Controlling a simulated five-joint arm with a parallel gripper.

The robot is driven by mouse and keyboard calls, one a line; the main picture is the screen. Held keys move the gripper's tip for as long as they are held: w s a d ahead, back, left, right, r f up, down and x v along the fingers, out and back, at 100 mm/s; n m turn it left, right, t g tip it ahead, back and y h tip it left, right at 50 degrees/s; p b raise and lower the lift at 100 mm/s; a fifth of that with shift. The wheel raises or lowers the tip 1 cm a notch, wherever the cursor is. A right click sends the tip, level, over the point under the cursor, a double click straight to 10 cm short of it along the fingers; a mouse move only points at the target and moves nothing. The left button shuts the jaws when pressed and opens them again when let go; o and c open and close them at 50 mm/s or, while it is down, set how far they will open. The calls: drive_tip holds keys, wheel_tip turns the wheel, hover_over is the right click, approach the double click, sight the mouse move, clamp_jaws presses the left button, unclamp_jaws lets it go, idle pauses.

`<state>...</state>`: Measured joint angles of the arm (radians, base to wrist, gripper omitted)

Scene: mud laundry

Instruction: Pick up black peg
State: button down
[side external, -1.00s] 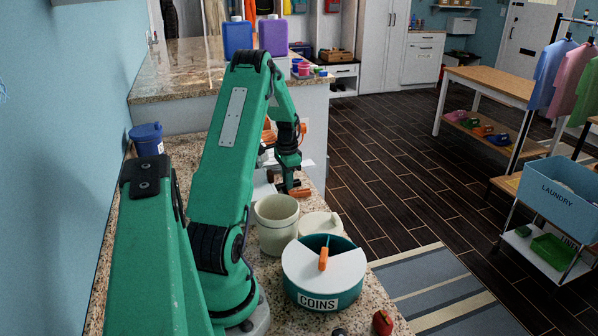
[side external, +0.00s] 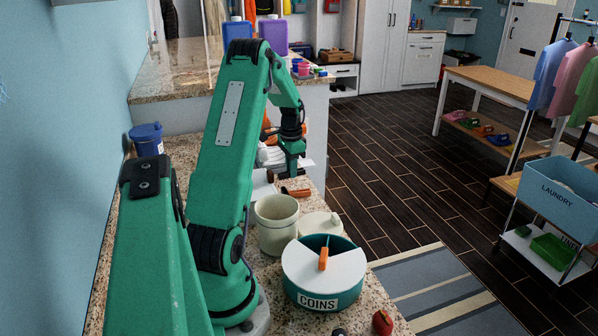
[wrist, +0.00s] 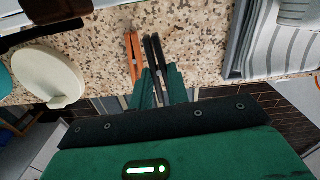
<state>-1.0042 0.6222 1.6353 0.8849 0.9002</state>
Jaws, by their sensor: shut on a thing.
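My gripper (wrist: 158,84) is shut on the black peg (wrist: 153,50) in the wrist view, with the green fingers close together on its lower part. The peg's two dark arms stick out past the fingertips. In the side external view my gripper (side external: 288,174) is over the counter, behind the cream cup; the peg is too small to make out surely there. An orange peg (wrist: 133,55) lies on the counter just left of the black one in the wrist view. It also shows in the side external view (side external: 297,192), below the gripper.
A cream cup (side external: 277,226), a pale round lid (side external: 320,222) and a teal COINS tin (side external: 323,290) stand nearer on the speckled counter (side external: 345,325). Striped folded cloth (wrist: 275,50) lies at right in the wrist view. A blue lidded tub (side external: 146,140) is by the wall.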

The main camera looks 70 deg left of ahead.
drive_tip(key=w+d+r, duration=0.4)
drive_tip(key=d+r, duration=0.2)
drive_tip(key=d, duration=0.2)
drive_tip(key=shift+w+d, duration=0.35)
